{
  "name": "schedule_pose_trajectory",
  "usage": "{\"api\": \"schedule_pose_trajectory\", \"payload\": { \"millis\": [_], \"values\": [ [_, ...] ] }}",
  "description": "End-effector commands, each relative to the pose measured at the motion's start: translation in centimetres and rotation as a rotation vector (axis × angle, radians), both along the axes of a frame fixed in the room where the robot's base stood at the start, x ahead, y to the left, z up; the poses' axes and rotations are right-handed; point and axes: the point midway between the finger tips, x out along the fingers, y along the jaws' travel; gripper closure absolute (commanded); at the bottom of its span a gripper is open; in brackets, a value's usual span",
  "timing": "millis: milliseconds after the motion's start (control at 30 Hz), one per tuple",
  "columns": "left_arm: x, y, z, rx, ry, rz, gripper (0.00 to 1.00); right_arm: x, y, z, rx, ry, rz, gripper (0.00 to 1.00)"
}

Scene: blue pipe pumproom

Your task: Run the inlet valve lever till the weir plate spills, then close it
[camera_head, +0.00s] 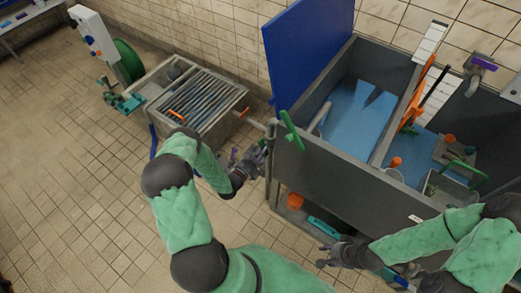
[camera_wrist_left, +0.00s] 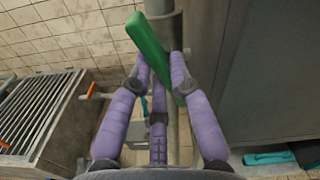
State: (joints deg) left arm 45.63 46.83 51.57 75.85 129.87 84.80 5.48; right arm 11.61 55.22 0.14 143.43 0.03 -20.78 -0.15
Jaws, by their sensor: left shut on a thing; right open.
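The green inlet valve lever (camera_head: 291,130) sits on the pipe at the left corner of the grey tank (camera_head: 345,172). In the left wrist view the lever (camera_wrist_left: 150,45) slants between the purple fingers of my left gripper (camera_wrist_left: 160,68), which is shut on it. In the head view my left gripper (camera_head: 250,158) is beside the tank's left corner. Blue water (camera_head: 350,125) lies in the tank's left compartment. I cannot clearly make out the weir plate or whether water spills over it. My right gripper (camera_head: 332,254) is open and empty, low in front of the tank.
A blue panel (camera_head: 307,50) stands upright behind the tank. A grated box (camera_head: 203,100) stands on the floor to the left, with a green hose reel (camera_head: 128,62) beyond it. An orange object (camera_head: 295,201) sits under the tank. The tiled floor at left is mostly clear.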

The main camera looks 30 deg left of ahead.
Motion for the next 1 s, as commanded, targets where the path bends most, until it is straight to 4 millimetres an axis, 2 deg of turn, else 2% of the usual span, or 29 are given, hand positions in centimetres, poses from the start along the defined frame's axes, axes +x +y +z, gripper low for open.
{"api": "schedule_pose_trajectory", "payload": {
  "millis": [200, 500, 1000],
  "values": [
    [-0.08, -0.02, 0.00, 0.174, -0.010, 0.001, 1.00, 0.00, 0.00, 0.38, 0.000, 0.000, 0.000, 0.59],
    [-0.10, -0.04, 0.02, 0.336, -0.022, 0.000, 1.00, -0.01, 0.00, 0.63, 0.000, 0.000, 0.000, 0.59],
    [-0.10, -0.04, 0.02, 0.401, -0.028, 0.000, 1.00, -0.01, 0.00, 0.70, 0.000, 0.000, 0.000, 0.59]
  ]
}}
